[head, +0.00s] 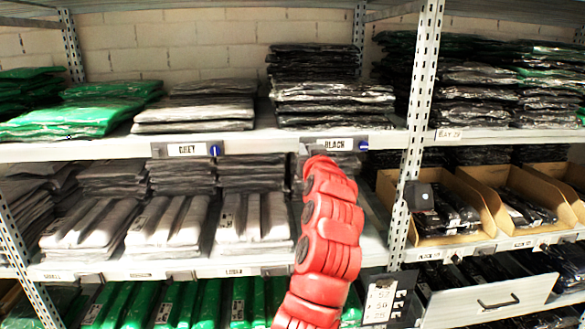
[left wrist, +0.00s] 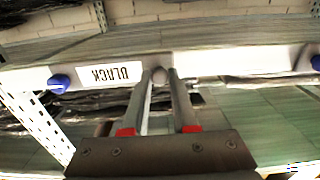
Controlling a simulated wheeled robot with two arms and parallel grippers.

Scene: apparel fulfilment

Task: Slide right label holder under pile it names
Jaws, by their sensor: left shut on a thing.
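The label holder reading BLACK (head: 334,145) sits on the front edge of the upper shelf, below the black pile (head: 333,103). It has a blue knob (head: 363,145) at its right end. In the left wrist view the BLACK label (left wrist: 110,74) appears upside down. My left gripper (left wrist: 160,76) is shut on a small grey round knob at the holder's left end. In the head view the left gripper (head: 304,150) is small at the tip of my red arm. The label holder reading GREY (head: 187,150) is to the left, below the grey pile (head: 195,107). My right gripper is not in view.
The shelf edge (head: 260,141) is bare between the two holders. A perforated upright (head: 420,85) stands right of the BLACK holder. Green packs (head: 75,115) lie at the left. Folded stacks fill the shelf below, and cardboard bins (head: 487,215) stand right of the upright.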

